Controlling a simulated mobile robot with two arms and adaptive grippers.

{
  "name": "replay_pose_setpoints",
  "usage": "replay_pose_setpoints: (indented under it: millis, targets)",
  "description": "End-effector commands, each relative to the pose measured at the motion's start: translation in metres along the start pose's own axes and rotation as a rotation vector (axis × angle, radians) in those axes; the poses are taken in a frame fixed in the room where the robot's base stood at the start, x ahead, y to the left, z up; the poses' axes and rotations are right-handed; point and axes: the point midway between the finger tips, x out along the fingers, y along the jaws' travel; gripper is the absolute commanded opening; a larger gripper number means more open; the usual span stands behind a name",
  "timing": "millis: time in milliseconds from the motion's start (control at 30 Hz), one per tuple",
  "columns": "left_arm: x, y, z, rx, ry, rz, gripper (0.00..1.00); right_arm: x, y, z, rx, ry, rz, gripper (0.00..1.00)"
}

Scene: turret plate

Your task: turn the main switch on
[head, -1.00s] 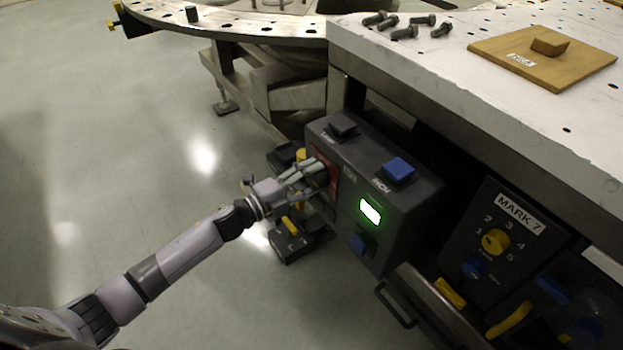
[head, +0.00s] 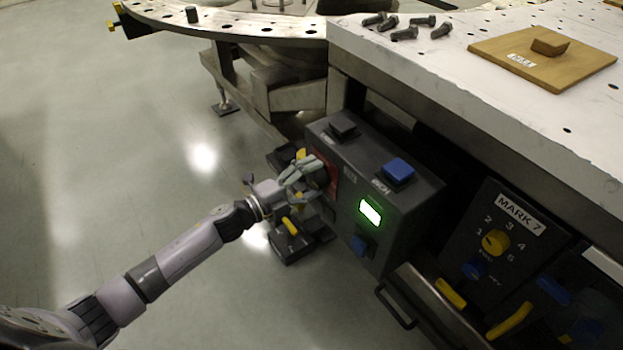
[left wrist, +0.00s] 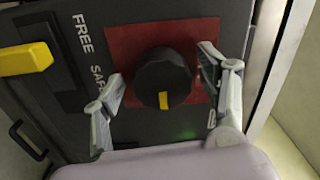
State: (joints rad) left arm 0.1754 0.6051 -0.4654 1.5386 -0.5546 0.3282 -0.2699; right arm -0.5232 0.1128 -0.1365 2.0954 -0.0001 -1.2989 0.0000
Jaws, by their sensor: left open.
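The main switch appears to be the round black knob (left wrist: 163,78) with a yellow mark on a red plate (left wrist: 120,45). In the left wrist view its yellow mark points down, towards my palm. In the head view the red plate (head: 332,178) is on the left face of the dark control box (head: 395,225), and my fingers partly hide the knob. My left gripper (head: 312,172) is at the knob. In the left wrist view its two fingers (left wrist: 160,85) stand apart, one on each side of the knob, with gaps visible. My right gripper is not in view.
The box has a black button (head: 342,125), a blue button (head: 398,170) and a lit green display (head: 370,212). A yellow handle (left wrist: 25,60) is left of the knob in the wrist view. The white-topped table (head: 450,90) stands above. Open floor (head: 120,190) lies left.

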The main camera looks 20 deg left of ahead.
Motion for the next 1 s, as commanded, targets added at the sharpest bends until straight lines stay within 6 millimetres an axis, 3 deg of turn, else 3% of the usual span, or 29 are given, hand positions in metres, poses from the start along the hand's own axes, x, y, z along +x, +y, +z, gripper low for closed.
replay_pose_setpoints:
  millis: [367, 800, 1000]
  targets:
    - [-0.008, 0.000, 0.001, -0.002, -0.001, 0.000, 0.68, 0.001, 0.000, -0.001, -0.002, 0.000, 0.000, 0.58]
    - [-0.088, 0.001, 0.000, -0.002, -0.002, 0.002, 0.68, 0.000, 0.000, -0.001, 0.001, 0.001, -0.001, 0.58]
    - [-0.112, 0.001, 0.000, -0.002, 0.000, 0.001, 0.68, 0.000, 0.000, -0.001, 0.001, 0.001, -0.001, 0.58]
